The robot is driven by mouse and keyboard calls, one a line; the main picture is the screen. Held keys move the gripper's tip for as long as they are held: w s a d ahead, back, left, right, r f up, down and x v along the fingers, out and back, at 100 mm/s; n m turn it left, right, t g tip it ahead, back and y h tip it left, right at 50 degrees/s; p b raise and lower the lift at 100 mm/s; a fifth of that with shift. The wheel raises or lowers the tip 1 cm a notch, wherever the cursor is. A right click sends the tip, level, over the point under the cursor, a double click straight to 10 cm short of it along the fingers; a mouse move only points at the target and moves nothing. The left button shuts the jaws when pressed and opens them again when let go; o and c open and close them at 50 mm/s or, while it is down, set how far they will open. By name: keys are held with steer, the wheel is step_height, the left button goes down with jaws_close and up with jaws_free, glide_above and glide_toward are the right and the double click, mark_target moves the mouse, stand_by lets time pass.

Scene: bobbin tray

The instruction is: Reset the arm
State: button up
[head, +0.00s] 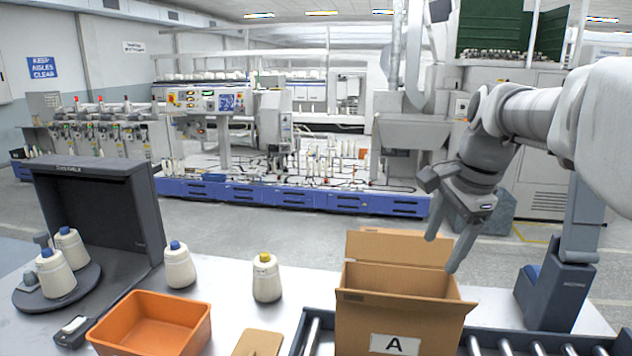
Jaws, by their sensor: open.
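My gripper (441,254) is at the right of the head view, fingers pointing down and spread open. It hangs above the open cardboard box (405,318) marked A, and nothing shows between its fingers. My arm reaches in from the right edge. I cannot see into the bottom of the box.
A yellow-topped bobbin (266,281) and a blue-topped bobbin (179,267) stand on the table. An orange tray (152,325) looks empty. Two bobbins sit on a round dark plate (30,299) by a dark hooded stand (105,205). Rollers (508,347) flank the box.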

steer(key=s+a+f+n+t, duration=0.1)
steer(key=s+a+f+n, duration=0.2)
steer(key=s+n, duration=0.4)
steer(key=s+a+f+n+t+h, duration=0.1)
steer(key=s+a+f+n, duration=0.3)
steer(key=s+n, duration=0.4)
steer(key=s, duration=0.4)
steer(key=shift+s+f+n+t, duration=0.2)
steer(key=shift+n+t, duration=0.1)
steer(key=shift+t, duration=0.1)
